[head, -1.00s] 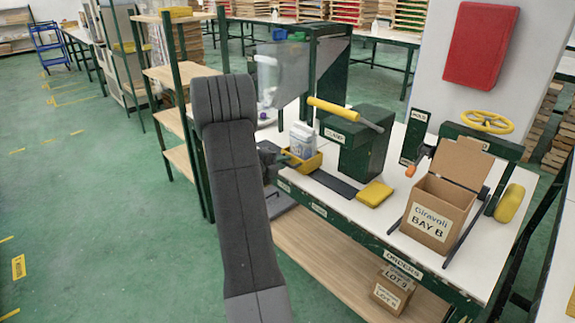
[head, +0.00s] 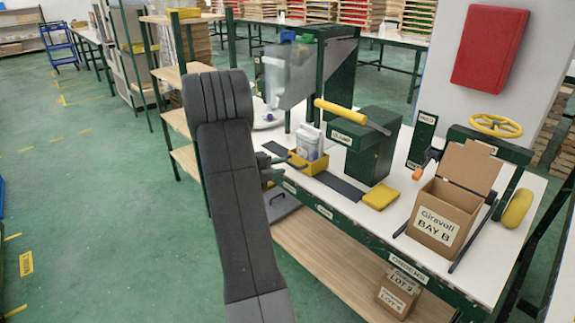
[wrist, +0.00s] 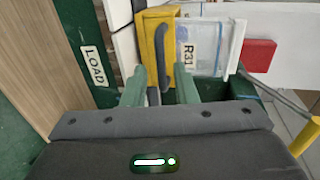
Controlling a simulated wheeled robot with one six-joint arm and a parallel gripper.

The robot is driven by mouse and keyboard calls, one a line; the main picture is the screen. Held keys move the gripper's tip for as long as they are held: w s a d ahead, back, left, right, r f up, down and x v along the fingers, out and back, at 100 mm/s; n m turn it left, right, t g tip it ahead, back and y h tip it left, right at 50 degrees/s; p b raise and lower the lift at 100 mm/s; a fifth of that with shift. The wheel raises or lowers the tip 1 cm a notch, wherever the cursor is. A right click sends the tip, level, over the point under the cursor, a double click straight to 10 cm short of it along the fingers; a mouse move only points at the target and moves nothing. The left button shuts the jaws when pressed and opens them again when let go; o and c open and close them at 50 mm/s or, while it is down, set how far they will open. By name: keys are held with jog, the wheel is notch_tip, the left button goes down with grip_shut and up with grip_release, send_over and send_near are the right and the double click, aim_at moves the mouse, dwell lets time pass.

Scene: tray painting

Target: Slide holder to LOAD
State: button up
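The yellow holder (head: 311,167) sits on a dark track (head: 339,187) along the table's front edge, carrying a clear and white pouch or box (head: 310,142). In the wrist view the holder (wrist: 149,22) shows a curved grey handle (wrist: 161,58) facing me, and the pouch (wrist: 199,48) bears an R31 label. My gripper (wrist: 161,84) has its two green fingers apart, one on each side of the handle's near end; I see no clear contact. In the head view my gripper (head: 272,166) is just left of the holder. A LOAD label (wrist: 94,65) is on the green table edge.
A green clamp block (head: 365,145) with a yellow bar stands right of the holder, and a yellow pad (head: 380,196) lies at the track's right end. A clear panel (head: 290,75) stands behind. An open carton (head: 440,215) is farther right. Floor at left is clear.

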aim_at(290, 163)
jog(key=v, duration=0.9)
jog(key=x, duration=1.4)
jog(key=shift+s+d, duration=0.1)
jog(key=shift+s, duration=0.1)
